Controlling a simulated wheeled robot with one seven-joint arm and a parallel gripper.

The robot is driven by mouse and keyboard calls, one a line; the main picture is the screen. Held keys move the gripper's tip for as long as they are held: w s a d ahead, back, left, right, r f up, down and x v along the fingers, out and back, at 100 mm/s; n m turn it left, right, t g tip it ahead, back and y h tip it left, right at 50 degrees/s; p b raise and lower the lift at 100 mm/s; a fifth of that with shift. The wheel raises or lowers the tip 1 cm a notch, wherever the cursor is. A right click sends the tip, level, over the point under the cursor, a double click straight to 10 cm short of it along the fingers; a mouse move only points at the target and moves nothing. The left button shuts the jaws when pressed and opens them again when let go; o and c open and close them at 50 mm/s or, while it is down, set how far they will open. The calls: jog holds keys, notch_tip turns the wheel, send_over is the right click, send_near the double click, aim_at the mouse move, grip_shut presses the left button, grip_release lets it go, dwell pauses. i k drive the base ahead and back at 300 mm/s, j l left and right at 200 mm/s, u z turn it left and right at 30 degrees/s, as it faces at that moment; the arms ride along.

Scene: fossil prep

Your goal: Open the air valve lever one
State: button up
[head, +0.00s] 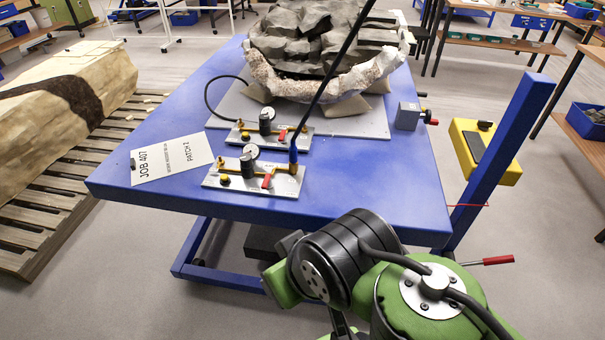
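Two metal valve plates lie on the blue table (330,205), one behind the other. The near plate (240,188) carries a brass pipe, a round gauge and a red lever (267,181). The far plate (300,142) has similar fittings and a red lever (283,134). A number on either plate is too small to read, so I cannot tell which lever is one. Both levers look angled to their pipes, but their exact settings are unclear. My green and black arm is at the lower right, apart from both plates. My gripper is not visible.
A jacketed fossil block (325,50) sits behind the plates. A paper sign (172,158) lies left. A blue post (500,150) with a yellow box (507,168) stands right. The table's front strip is clear.

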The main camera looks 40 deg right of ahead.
aim_at(267, 183)
jog(key=k+z, duration=0.1)
jog(key=z, duration=0.4)
jog(key=i+u, duration=0.25)
jog(key=u, duration=0.2)
jog(key=i+l+u, duration=0.15)
jog(key=u, duration=0.3)
jog(key=i+l+u, duration=0.25)
jog(key=u, duration=0.2)
